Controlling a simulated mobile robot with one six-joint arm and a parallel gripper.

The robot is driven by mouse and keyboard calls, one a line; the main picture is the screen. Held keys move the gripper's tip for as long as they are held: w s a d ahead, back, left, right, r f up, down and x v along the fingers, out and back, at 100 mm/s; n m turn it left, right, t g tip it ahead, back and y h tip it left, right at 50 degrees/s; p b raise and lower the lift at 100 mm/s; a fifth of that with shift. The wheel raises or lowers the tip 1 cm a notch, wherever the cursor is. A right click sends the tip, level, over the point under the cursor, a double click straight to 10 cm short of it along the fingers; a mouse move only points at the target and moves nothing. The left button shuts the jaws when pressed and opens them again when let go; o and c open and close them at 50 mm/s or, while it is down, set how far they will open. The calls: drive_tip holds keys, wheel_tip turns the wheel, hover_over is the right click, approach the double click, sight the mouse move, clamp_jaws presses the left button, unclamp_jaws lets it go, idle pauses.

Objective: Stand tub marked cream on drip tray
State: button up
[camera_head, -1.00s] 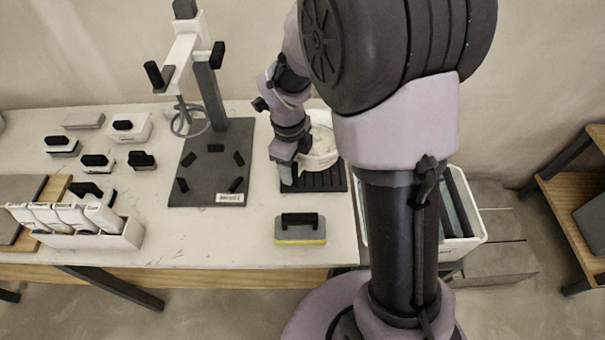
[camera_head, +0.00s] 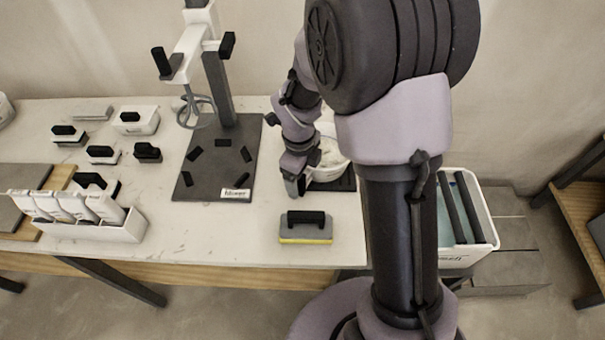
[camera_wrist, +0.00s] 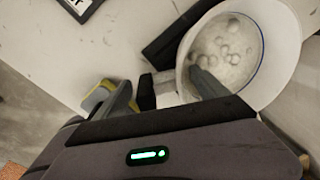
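A round white tub (camera_head: 329,160) with a pale, bubbly filling is at the black ribbed drip tray (camera_head: 343,184), partly hidden behind my arm. In the wrist view the tub (camera_wrist: 278,43) is large at the upper right. No marking on it is readable. Whether its base rests fully on the tray is hidden. My gripper (camera_head: 292,188) is low at the tub's left front side. In the wrist view my gripper (camera_wrist: 163,92) has its fingers apart: one reaches over the tub's opening, the other is outside. A small grey-and-black block shows between them; contact is unclear.
A float with a black handle (camera_head: 305,224) lies in front of the tray. A mixing stand on a dark base (camera_head: 207,183) is to the left. A white bin (camera_head: 480,205) stands right of the table. Several black-handled tools and a white rack (camera_head: 95,230) fill the left side.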

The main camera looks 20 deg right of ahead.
drive_tip(key=r+p, duration=0.1)
drive_tip(key=r, duration=0.3)
drive_tip(key=r+p, duration=0.2)
drive_tip(key=r, duration=0.2)
drive_tip(key=r+p, duration=0.2)
drive_tip(key=r, duration=0.2)
drive_tip(key=shift+s+a, duration=0.4)
drive_tip(key=s+a+r+n+t+y, duration=0.1)
drive_tip(key=s+r+n+t, duration=0.1)
drive_tip(key=s+r+n, duration=0.5)
drive_tip(key=s+a+r+n+t+y, duration=0.1)
drive_tip(key=s+a+r+n+t, duration=0.1)
drive_tip(key=s+r+n, duration=0.6)
drive_tip(key=s+n+t, duration=0.1)
drive_tip(key=s+n, duration=0.2)
drive_tip(key=n, duration=0.4)
drive_tip(key=shift+s+y, duration=0.15)
drive_tip(key=shift+y, duration=0.25)
